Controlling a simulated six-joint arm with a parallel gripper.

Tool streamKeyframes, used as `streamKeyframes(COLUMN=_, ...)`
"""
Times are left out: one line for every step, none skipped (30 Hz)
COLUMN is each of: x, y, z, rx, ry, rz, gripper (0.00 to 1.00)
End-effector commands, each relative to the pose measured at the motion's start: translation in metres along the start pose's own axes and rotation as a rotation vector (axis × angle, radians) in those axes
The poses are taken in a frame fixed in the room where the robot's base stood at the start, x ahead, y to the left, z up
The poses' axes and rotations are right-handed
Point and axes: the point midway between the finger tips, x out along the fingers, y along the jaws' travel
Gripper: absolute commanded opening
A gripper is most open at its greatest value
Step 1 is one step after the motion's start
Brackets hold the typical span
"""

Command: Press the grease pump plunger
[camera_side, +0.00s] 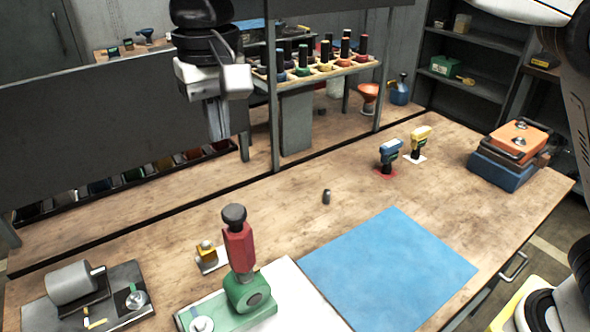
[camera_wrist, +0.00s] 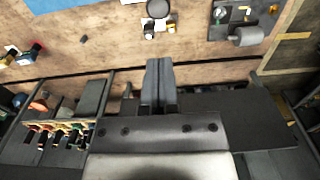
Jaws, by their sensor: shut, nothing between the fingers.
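The grease pump (camera_side: 240,255) stands upright at the front left of the bench in the side view. It has a green base, a red body and a dark round plunger knob (camera_side: 234,213) on top, which stands raised. In the wrist view the dark knob (camera_wrist: 158,8) shows at the top edge, and most of the pump is cut off or hidden beneath it. My gripper (camera_side: 218,136) points down, high above the bench and well apart from the pump. Its fingers (camera_wrist: 159,64) are together and empty in the wrist view.
A blue mat (camera_side: 390,265) lies right of the pump. A metal plate with a grey cylinder (camera_side: 72,282) is to its left. A small yellow-topped fitting (camera_side: 207,255) sits close behind it. A rack of bottles (camera_side: 318,68) and a dark post (camera_side: 272,90) stand near my gripper.

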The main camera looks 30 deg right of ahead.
Motion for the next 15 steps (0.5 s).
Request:
streamKeyframes(x=-0.004, y=0.000, z=0.000, rx=0.000, ry=0.000, rz=0.000, gripper=0.00)
streamKeyframes(x=-0.006, y=0.000, z=0.000, rx=0.000, ry=-0.001, rz=0.001, gripper=0.00)
streamKeyframes(x=-0.010, y=0.000, z=0.000, rx=0.000, ry=0.000, rz=0.000, gripper=0.00)
streamKeyframes(x=-0.012, y=0.000, z=0.000, rx=0.000, ry=-0.001, rz=0.001, gripper=0.00)
streamKeyframes(x=-0.014, y=0.000, z=0.000, rx=0.000, ry=-0.002, rz=0.002, gripper=0.00)
streamKeyframes(x=-0.017, y=0.000, z=0.001, rx=0.000, ry=-0.002, rz=0.002, gripper=0.00)
streamKeyframes(x=-0.019, y=0.000, z=0.001, rx=0.000, ry=-0.003, rz=0.003, gripper=0.00)
streamKeyframes(x=-0.020, y=0.001, z=0.001, rx=0.000, ry=-0.003, rz=0.003, gripper=0.00)
streamKeyframes(x=-0.021, y=0.001, z=0.001, rx=0.000, ry=-0.005, rz=0.004, gripper=0.00)
streamKeyframes(x=-0.021, y=0.001, z=0.001, rx=0.000, ry=-0.005, rz=0.005, gripper=0.00)
streamKeyframes(x=-0.021, y=0.001, z=0.001, rx=0.000, ry=-0.005, rz=0.005, gripper=0.00)
streamKeyframes(x=-0.021, y=0.001, z=0.001, rx=0.000, ry=-0.005, rz=0.005, gripper=0.00)
streamKeyframes(x=-0.021, y=0.001, z=0.001, rx=0.000, ry=-0.005, rz=0.005, gripper=0.00)
streamKeyframes(x=-0.021, y=0.001, z=0.001, rx=0.000, ry=-0.005, rz=0.005, gripper=0.00)
streamKeyframes(x=-0.021, y=0.001, z=0.001, rx=0.000, ry=-0.005, rz=0.004, gripper=0.00)
